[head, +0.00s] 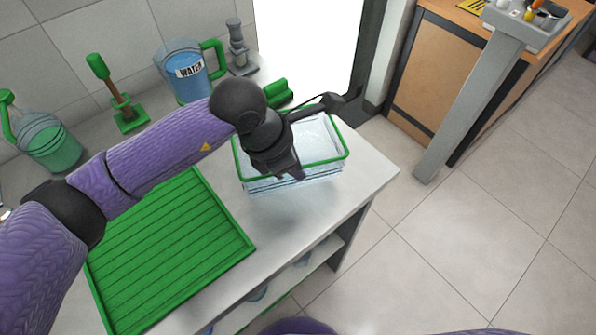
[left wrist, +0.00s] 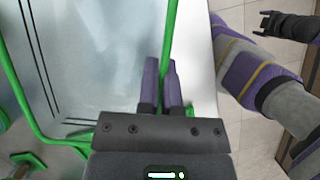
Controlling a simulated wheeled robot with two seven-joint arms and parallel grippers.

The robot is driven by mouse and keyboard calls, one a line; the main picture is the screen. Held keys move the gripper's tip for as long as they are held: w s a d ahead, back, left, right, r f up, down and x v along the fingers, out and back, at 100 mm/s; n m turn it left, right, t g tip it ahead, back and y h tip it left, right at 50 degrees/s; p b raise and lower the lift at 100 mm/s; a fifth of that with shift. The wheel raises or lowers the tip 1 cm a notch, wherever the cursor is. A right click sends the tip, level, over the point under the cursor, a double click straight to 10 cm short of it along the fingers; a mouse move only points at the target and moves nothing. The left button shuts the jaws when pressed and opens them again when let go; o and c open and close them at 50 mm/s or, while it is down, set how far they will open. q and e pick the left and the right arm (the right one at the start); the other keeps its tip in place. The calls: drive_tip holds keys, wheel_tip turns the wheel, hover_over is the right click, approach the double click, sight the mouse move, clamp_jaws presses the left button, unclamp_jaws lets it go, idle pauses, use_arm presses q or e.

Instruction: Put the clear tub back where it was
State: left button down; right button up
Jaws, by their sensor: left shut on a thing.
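The clear tub (head: 325,172) is a see-through rectangular box with a green rim, at the right end of the white counter. I cannot tell whether its base touches the counter. My left gripper (head: 296,174) is shut on the near side of its rim and covers part of that side. In the left wrist view, the green rim of the tub (left wrist: 170,35) runs between the fingers of my left gripper (left wrist: 161,85). My right gripper (left wrist: 268,24) shows small at the top right of that view, open and empty, away from the tub.
A green ribbed tray (head: 170,255) lies on the counter (head: 375,172) left of the tub. Behind stand a WATER jug (head: 187,72), a green-handled brush (head: 120,95), a green-based jug (head: 50,145) and a grey stand (head: 238,50). A green block (head: 279,93) sits behind the tub.

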sight(303, 186)
use_arm(q)
wheel_tip(303, 186, down, 3)
drive_tip(key=shift+f+b, duration=0.1)
drive_tip(key=shift+b, duration=0.2)
drive_tip(key=c, duration=0.8)
unclamp_jaws()
drive_tip(key=p+v, duration=0.2)
drive_tip(key=v, duration=1)
